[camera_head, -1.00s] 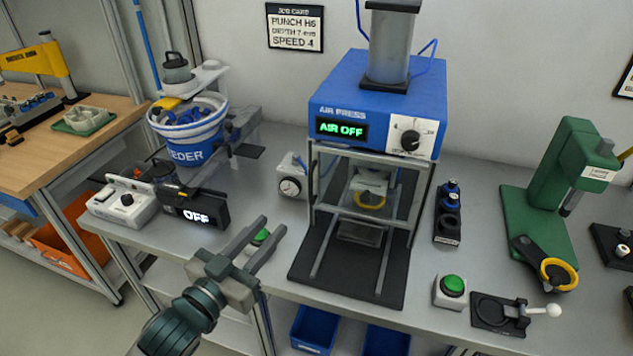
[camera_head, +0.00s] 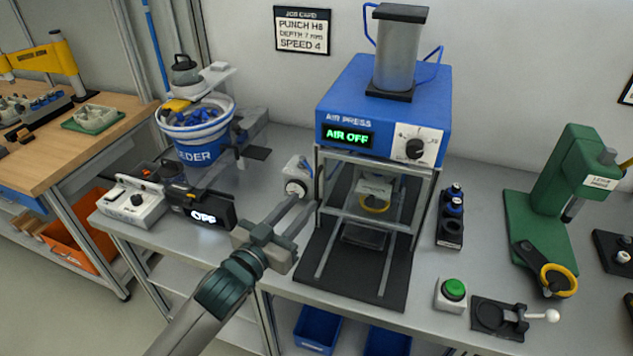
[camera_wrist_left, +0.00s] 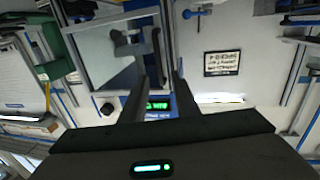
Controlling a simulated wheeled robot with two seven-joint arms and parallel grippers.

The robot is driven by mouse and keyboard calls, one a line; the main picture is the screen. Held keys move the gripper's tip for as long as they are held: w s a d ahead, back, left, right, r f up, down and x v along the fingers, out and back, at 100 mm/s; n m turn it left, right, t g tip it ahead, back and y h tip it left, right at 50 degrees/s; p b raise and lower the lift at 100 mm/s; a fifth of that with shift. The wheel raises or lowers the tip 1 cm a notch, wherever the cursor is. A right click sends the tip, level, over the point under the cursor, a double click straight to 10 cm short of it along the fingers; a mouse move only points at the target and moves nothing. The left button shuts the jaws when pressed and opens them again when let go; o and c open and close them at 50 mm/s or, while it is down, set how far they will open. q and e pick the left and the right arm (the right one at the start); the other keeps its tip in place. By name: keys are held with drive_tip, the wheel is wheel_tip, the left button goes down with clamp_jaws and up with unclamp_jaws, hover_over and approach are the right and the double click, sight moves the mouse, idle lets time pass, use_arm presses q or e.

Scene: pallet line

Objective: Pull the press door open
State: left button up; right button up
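The air press (camera_head: 345,95) is a blue box on a metal frame, with a display reading AIR OFF. Its door (camera_head: 375,219) appears as a framed front with a horizontal bar across it. A yellow ring (camera_head: 374,203) shows in the middle of the press front; I cannot tell whether it is on the door or behind it. My left gripper (camera_head: 304,205) is open and empty, its fingers pointing at the press's left front post, apparently apart from it. In the left wrist view the two fingers (camera_wrist_left: 160,92) are spread. My right gripper is out of view.
A round dial unit (camera_head: 296,187) stands just beyond my left fingertips. The feeder bucket (camera_head: 195,130) and OFF display box (camera_head: 205,210) are on the left. A green button (camera_head: 453,290) and a lever plate (camera_head: 500,316) lie right of the black press base (camera_head: 385,289).

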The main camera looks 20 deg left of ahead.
sight(315, 189)
use_arm(q)
drive_tip(key=p+x, duration=0.2)
drive_tip(key=x, duration=0.6)
drive_tip(key=shift+s, duration=0.1)
clamp_jaws()
